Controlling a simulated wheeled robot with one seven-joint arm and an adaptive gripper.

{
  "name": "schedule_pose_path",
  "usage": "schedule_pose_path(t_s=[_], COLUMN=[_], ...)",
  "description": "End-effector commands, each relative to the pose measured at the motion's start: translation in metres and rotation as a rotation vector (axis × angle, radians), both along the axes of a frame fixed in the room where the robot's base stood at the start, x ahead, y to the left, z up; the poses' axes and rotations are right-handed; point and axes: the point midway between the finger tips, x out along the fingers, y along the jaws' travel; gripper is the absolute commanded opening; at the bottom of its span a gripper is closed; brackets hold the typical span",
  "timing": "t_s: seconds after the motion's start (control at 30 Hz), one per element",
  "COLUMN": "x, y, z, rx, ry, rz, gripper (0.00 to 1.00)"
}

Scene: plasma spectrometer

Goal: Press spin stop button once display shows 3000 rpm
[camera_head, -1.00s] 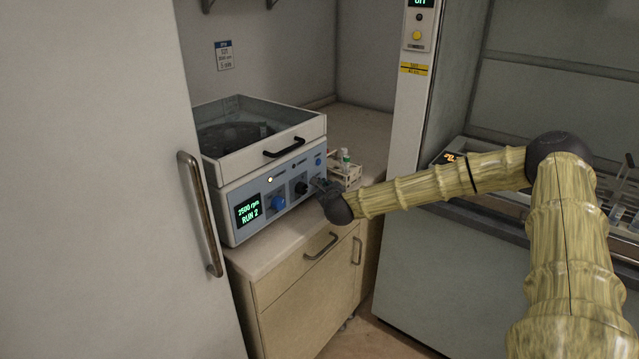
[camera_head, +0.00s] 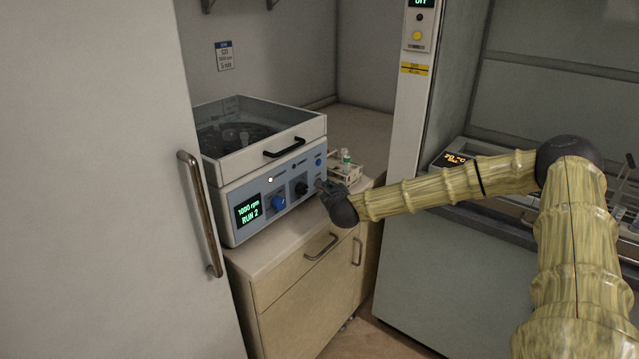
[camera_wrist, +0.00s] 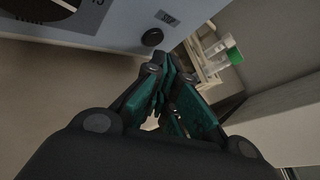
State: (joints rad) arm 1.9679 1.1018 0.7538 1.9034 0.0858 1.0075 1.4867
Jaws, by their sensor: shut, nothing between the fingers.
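The spectrometer-room spinner (camera_head: 262,160), a white box with a blue front panel, stands on the counter at left. Its green display (camera_head: 248,210) shows RUN 2 and a small rpm reading ending in 000; the first digit is blurred, 1 or 3.
A white rack with a green-capped tube (camera_head: 346,160) stands right of the machine, close to my gripper. Drawer handles (camera_head: 321,247) project from the cabinet below. A tall door with a handle (camera_head: 200,215) stands at left.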

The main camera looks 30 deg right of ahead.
Motion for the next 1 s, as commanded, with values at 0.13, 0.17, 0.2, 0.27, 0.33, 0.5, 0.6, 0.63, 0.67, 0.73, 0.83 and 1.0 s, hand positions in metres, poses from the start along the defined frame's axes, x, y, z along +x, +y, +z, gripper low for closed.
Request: schedule_pose_path(t_s=[0.13,0.17,0.2,0.27,0.33,0.5,0.6,0.63,0.67,0.73,0.83,1.0], x=[-0.006,-0.009,-0.012,-0.016,-0.021,-0.033,-0.039,-0.041,-0.042,-0.045,-0.046,-0.046], y=[-0.003,-0.004,-0.006,-0.008,-0.009,-0.014,-0.017,-0.018,-0.018,-0.019,-0.019,-0.019], z=[0.0,0.0,0.0,0.0,0.0,0.0,0.0,0.0,0.0,0.0,0.0,0.0], rx=[0.0,0.0,0.0,0.0,0.0,0.0,0.001,0.001,0.001,0.0,0.0,0.0], ry=[-0.001,-0.001,-0.001,-0.001,0.0,0.001,0.0,0.0,-0.001,-0.001,0.0,0.0], rz=[-0.001,-0.001,-0.001,-0.001,-0.001,-0.001,-0.002,-0.002,-0.001,-0.001,0.0,0.0], gripper=[0.0,0.0,0.0,0.0,0.0,0.0,0.0,0.0,0.0,0.0,0.0,0.0])
